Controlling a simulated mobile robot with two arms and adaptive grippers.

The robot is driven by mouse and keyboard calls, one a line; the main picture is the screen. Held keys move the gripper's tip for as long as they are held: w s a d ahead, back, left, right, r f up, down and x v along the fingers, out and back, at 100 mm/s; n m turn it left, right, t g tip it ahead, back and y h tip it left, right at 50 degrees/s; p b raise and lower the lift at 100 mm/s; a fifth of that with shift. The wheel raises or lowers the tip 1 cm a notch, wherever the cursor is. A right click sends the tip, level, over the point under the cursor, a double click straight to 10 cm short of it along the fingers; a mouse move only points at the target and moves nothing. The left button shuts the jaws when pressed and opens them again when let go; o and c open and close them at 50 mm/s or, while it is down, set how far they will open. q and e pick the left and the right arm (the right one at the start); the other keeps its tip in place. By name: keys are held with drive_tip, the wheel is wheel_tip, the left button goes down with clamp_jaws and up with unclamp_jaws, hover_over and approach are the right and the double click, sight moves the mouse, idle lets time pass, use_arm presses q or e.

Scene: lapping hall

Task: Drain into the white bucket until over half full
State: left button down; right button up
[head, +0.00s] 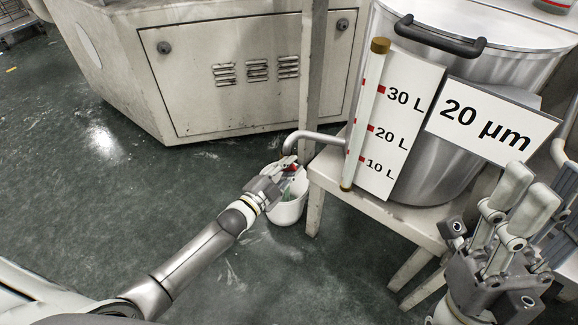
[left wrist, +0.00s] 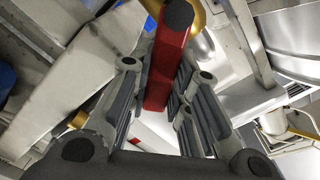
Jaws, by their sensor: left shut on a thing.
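The white bucket (head: 287,212) stands on the floor under the bent drain spout (head: 318,136) of the steel tank (head: 430,185). My left gripper (head: 287,172) is above the bucket, shut on the red valve lever (left wrist: 166,66). In the left wrist view the lever lies between the fingers, with a brass-coloured valve part (left wrist: 197,22) behind it. The gripper covers much of the bucket's mouth, so I cannot tell its fill level or whether liquid runs. My right gripper (head: 526,192) is at the lower right, apart from the tank; its finger gap is unclear.
A sight tube (head: 366,115) with a 10, 20 and 30 L scale stands on the tank's front, beside a "20 µm" sign (head: 490,122). The tank rests on a pale stand (head: 375,208). A machine cabinet (head: 240,75) stands behind. The floor at left is clear.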

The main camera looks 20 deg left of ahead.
use_arm(q)
drive_tip(key=shift+f, duration=0.1)
idle(0.3)
drive_tip(key=c, duration=1.3)
unclamp_jaws()
drive_tip(key=v, duration=1.2)
